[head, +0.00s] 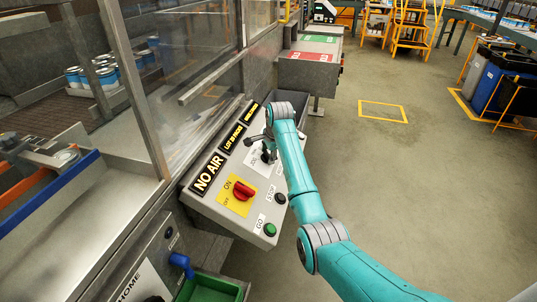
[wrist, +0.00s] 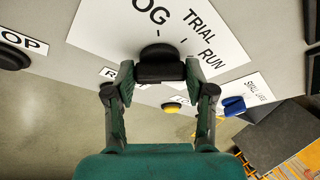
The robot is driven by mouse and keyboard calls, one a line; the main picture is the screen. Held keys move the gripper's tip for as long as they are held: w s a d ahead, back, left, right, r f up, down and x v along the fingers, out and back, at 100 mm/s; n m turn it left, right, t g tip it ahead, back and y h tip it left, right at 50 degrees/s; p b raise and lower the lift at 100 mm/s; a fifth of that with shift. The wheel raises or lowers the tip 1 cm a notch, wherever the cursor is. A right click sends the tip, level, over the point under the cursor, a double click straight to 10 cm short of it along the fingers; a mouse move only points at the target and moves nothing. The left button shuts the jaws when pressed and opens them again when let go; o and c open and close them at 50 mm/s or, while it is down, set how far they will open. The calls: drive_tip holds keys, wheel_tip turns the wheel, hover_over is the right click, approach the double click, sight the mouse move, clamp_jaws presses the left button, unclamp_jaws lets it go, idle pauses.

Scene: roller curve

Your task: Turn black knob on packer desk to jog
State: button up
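The black knob (wrist: 160,63) is on the grey sloping desk panel (wrist: 90,25), beside a white label reading "OG" (its start cut off) and "TRIAL RUN" (wrist: 203,38). In the wrist view my gripper (wrist: 160,72) has one finger at each side of the knob. Both fingertips appear to touch its ends, and the fingers lean inward. In the head view my gripper (head: 263,150) is down at the packer desk (head: 215,207) and hides most of the knob. The knob's exact pointing direction is hard to make out.
A red ON/OFF switch (head: 242,191), a green button (head: 270,229) and a black stop button (head: 281,199) lie on the near part of the panel. A yellow button (wrist: 172,107) and a blue switch (wrist: 234,105) are near my gripper. Glazed machinery borders the left; open floor lies right.

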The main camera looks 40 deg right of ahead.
drive_tip(key=shift+c, duration=0.5)
drive_tip(key=shift+n, duration=0.3)
drive_tip(key=n, duration=0.1)
drive_tip(key=n+t, duration=0.1)
drive_tip(key=n, duration=0.1)
drive_tip(key=shift+s+f+t, duration=0.1)
drive_tip(key=shift+s+t, duration=0.1)
drive_tip(key=shift+t, duration=0.1)
drive_tip(key=n+t, duration=0.1)
drive_tip(key=n, duration=0.3)
drive_tip(key=shift+s+d+f+n+y, duration=0.1)
drive_tip(key=shift+n+y, duration=0.2)
drive_tip(key=shift+n, duration=0.1)
drive_tip(key=n+t, duration=0.1)
drive_tip(key=n, duration=0.1)
drive_tip(key=n+y, duration=0.1)
drive_tip(key=n, duration=0.1)
drive_tip(key=shift+d+n+t, duration=0.1)
drive_tip(key=shift+n+t, duration=0.2)
drive_tip(key=shift+t, duration=0.1)
drive_tip(key=shift+d+n+t+y, duration=0.15)
drive_tip(key=shift+n+y, duration=0.35)
drive_tip(key=shift+n, duration=0.7)
drive_tip(key=shift+a+n+t+y, duration=0.15)
drive_tip(key=shift+n+y, duration=0.35)
drive_tip(key=shift+n, duration=0.7)
drive_tip(key=shift+d, duration=0.1)
